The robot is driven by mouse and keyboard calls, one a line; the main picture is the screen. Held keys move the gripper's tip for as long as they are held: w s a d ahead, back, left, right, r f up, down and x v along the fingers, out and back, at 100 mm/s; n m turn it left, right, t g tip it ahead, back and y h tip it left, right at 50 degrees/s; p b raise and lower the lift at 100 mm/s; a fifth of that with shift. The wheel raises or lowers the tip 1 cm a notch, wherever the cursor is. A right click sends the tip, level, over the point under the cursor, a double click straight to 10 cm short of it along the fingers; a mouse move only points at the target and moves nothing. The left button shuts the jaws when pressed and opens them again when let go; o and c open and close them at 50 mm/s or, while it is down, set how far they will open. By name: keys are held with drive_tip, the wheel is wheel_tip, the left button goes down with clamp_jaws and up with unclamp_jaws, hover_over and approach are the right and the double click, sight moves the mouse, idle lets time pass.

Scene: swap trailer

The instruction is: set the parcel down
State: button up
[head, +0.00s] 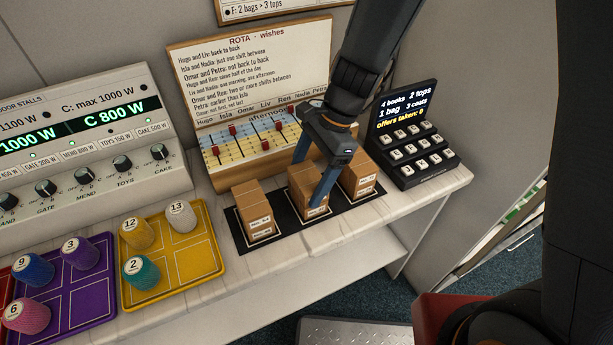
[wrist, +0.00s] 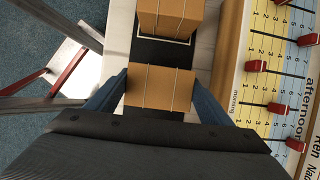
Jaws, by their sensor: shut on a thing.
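Three brown cardboard parcels stand in a row on a black mat (head: 281,224) on the counter. My gripper (head: 318,192) is shut on the middle parcel (head: 301,183), with a blue finger on either side of it. The left parcel (head: 254,212) and the right parcel (head: 359,177) stand apart from my gripper. In the wrist view the held parcel (wrist: 160,88) lies between the two fingers, and another parcel (wrist: 170,14) stands beyond it. I cannot tell whether the underside of the held parcel touches the mat.
The rota board (head: 250,80) with its sliders stands close behind the parcels. A black keypad (head: 413,135) stands to the right. A yellow tray (head: 190,262) and a purple tray (head: 72,297) with numbered spools lie to the left. The counter's front edge (head: 330,241) is near.

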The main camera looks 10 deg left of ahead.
drive_tip(key=shift+f, duration=0.1)
drive_tip(key=o, duration=1.1)
drive_tip(key=b+v, duration=0.2)
drive_tip(key=v, duration=1)
drive_tip(key=shift+s+d+f+n+t+h, duration=0.75)
drive_tip(key=shift+d+n, duration=1.2)
drive_tip(key=shift+d, duration=1.4)
drive_tip(key=shift+s+d+f+n+t+h, duration=0.45)
drive_tip(key=shift+s+d+f+n, duration=0.5)
drive_tip(key=shift+d+n, duration=1.7)
drive_tip(key=shift+s+d+f+n+t+h, duration=0.5)
drive_tip(key=shift+s+d+f+n+h, duration=0.5)
drive_tip(key=shift+d, duration=3.1)
drive_tip(key=shift+w+r+y, duration=0.15)
drive_tip(key=shift+w+y, duration=0.05)
drive_tip(key=shift+y, duration=0.1)
